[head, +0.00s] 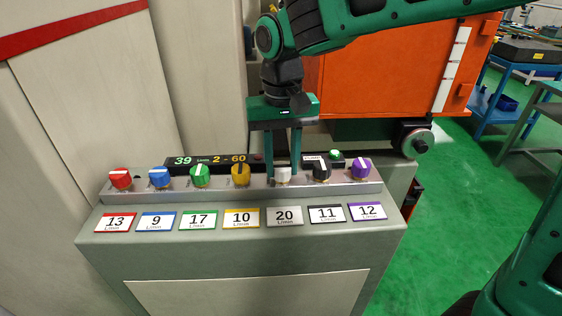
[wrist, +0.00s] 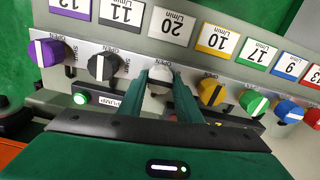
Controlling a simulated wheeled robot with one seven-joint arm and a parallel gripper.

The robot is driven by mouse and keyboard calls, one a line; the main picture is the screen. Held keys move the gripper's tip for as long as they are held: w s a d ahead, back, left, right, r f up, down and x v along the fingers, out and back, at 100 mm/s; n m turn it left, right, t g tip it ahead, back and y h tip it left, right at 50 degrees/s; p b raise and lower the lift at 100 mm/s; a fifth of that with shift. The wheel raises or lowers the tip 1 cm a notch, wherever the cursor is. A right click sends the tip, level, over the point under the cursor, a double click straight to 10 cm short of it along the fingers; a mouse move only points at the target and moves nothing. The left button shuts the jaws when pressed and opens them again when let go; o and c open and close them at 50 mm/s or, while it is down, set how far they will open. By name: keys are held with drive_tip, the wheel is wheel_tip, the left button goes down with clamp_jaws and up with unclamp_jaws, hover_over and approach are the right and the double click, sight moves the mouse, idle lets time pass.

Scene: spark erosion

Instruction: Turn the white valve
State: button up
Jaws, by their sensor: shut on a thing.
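The white valve (head: 283,175) is a small knob in the row on the grey panel, above the label reading 20. It also shows in the wrist view (wrist: 159,80), between my fingers. My gripper (head: 283,170) comes down from above with its green fingers shut on the white valve, one on each side. The fingers hide parts of the knob's sides, and its exact turn angle is hard to tell.
The yellow valve (head: 240,175) and black valve (head: 321,170) stand close on either side. Red, blue, green and purple (head: 361,168) valves complete the row. A display (head: 208,161) and a green-lit pump button (head: 335,155) lie behind. An orange cabinet (head: 385,70) stands farther back.

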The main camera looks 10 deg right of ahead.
sight(282, 165)
drive_tip(key=shift+w+r, duration=0.1)
idle(0.3)
drive_tip(key=o, duration=1)
drive_tip(key=shift+o, duration=0.2)
wheel_tip(282, 165, up, 11)
drive_tip(key=shift+f, duration=0.2)
